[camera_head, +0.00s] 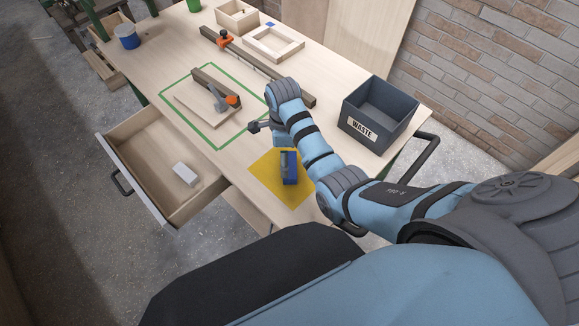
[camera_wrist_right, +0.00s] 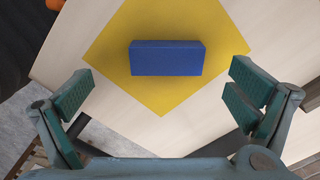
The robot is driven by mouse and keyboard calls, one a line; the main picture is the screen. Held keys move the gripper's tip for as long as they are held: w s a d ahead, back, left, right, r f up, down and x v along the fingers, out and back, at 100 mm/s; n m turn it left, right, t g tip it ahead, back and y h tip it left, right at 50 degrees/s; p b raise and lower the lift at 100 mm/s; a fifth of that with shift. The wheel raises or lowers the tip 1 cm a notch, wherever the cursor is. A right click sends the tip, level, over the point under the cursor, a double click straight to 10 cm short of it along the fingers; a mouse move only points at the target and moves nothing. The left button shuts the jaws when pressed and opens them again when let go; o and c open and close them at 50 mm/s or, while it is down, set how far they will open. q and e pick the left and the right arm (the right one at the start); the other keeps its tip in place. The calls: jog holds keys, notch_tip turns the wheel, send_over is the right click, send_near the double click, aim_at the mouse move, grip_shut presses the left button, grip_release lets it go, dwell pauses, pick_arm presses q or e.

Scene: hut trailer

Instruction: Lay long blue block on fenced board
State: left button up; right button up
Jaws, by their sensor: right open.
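The long blue block (camera_head: 289,167) lies on a yellow square (camera_head: 265,178) near the table's front edge. In the right wrist view the blue block (camera_wrist_right: 167,58) lies crosswise, ahead of the open fingers. My right gripper (camera_head: 268,130) is open and empty above the table, partly hidden by its own arm; both fingers show in the wrist view (camera_wrist_right: 162,98), apart from the block. The fenced board (camera_head: 197,112) lies inside a green outline, with a dark bar along one edge and a grey clamp with an orange tip on it. My left gripper is not in view.
A waste bin (camera_head: 385,108) stands at the table's right edge. An open drawer (camera_head: 150,160) holds a small pale block (camera_head: 186,174). A long dark rail (camera_head: 262,68), a wooden frame (camera_head: 273,44) and a small box (camera_head: 237,17) stand farther back.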

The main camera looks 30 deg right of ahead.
aim_at(290, 167)
jog(key=f, duration=0.2)
jog(key=w+f+b, duration=0.1)
jog(key=f, duration=0.4)
jog(key=shift+w+f+b, duration=0.15)
jog(key=shift+f+b, duration=0.05)
jog(key=shift+b, duration=0.15)
jog(key=shift+r, duration=0.15)
jog(key=shift+c, duration=0.6)
jog(key=c, duration=1.1)
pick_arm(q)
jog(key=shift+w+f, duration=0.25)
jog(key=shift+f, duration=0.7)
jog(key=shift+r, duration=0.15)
pick_arm(e)
jog(key=shift+r, duration=0.1)
